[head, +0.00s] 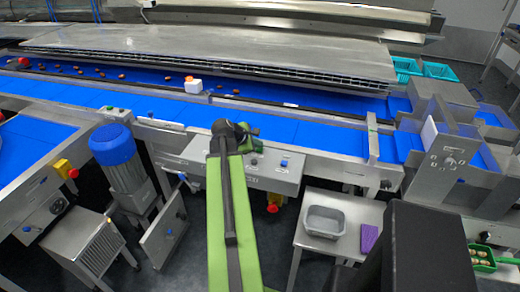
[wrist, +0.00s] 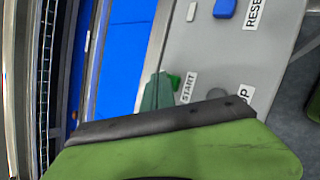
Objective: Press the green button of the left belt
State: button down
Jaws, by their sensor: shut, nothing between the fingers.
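A grey control panel (head: 268,176) sits on the front of the blue belt (head: 270,127). In the wrist view, a small green button (wrist: 174,82) shows beside the START label (wrist: 188,87) on the panel (wrist: 215,55). My gripper (wrist: 157,90) is shut and empty, its tip right beside the green button and partly covering it. I cannot tell whether they touch. In the head view my gripper (head: 254,142) is over the panel's upper left part, and the green button is hidden there.
A blue button (wrist: 226,8) sits by the RESET label, and a red stop button (head: 273,208) hangs below the panel. A blue motor (head: 113,145) stands at the left. A table with a grey bin (head: 325,222) stands at the right. Dates lie on the far belt.

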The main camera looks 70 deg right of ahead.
aim_at(257, 150)
jog(key=shift+f+b, duration=0.3)
jog(key=shift+f, duration=0.05)
jog(key=shift+r, duration=0.15)
dwell(0.3)
jog(key=shift+r+p, duration=0.75)
jog(key=shift+p, duration=0.15)
notch_tip(257, 150, up, 5)
jog(key=p, duration=0.5)
jog(key=shift+r, duration=0.1)
jog(key=shift+w, duration=0.1)
